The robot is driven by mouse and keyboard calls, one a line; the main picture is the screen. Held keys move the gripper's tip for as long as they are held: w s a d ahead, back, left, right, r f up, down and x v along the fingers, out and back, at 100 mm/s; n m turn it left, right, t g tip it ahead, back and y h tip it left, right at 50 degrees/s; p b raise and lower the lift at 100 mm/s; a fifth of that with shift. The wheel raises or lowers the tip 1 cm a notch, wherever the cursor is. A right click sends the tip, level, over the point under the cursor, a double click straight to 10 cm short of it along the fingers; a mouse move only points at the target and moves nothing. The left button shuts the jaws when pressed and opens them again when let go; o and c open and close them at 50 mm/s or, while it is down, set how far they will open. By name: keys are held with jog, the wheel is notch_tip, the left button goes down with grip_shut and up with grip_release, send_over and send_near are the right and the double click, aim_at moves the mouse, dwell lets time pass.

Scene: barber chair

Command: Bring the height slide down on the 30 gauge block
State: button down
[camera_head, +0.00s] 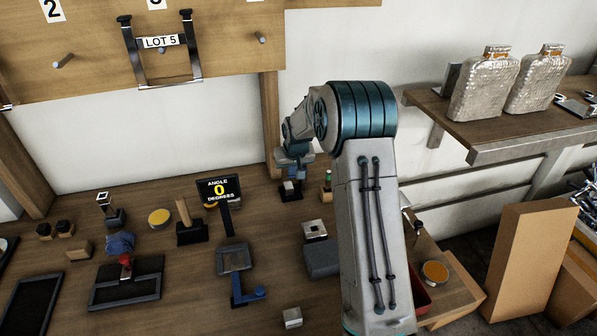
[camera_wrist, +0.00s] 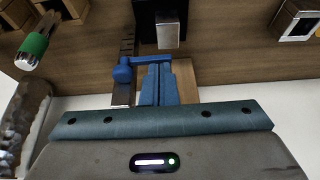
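My gripper (camera_head: 291,158) reaches down over the back of the bench. In the wrist view its two blue fingers (camera_wrist: 159,68) lie close together, with only a thin line between them. Their tips meet, or are very near, a blue arm with a round knob, which looks like the height slide (camera_wrist: 124,71), beside a dark upright scale (camera_wrist: 128,38). A bright metal block (camera_wrist: 168,32) stands on a black base just beyond the fingertips; it also shows below the gripper in the head view (camera_head: 289,186). No number is readable on it. Contact between slide and block cannot be told.
A green-handled tool (camera_wrist: 31,50) stands near the gripper. Another metal block (camera_wrist: 297,22) is at the wrist view's upper right. A display reading ANGLE 0 DEGREES (camera_head: 219,189) and several fixtures fill the bench on the left. A shelf (camera_head: 520,136) with two bottles hangs at right.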

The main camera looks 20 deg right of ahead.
jog(key=shift+f+b, duration=1.25)
jog(key=shift+f, duration=0.4)
jog(key=shift+r, duration=0.15)
notch_tip(320, 180, up, 8)
jog(key=p, duration=0.4)
dwell(0.4)
jog(key=s+a+r, duration=0.1)
jog(key=s+r, duration=0.5)
jog(key=s, duration=0.4)
jog(key=s+a+r, duration=0.2)
jog(key=s+r, duration=0.4)
jog(key=s, duration=0.4)
jog(key=s+g, duration=0.1)
jog(key=s, duration=1.9)
jog(key=shift+s+a+f+g, duration=0.15)
jog(key=shift+s+a+g, duration=0.15)
jog(key=shift+s+a, duration=0.1)
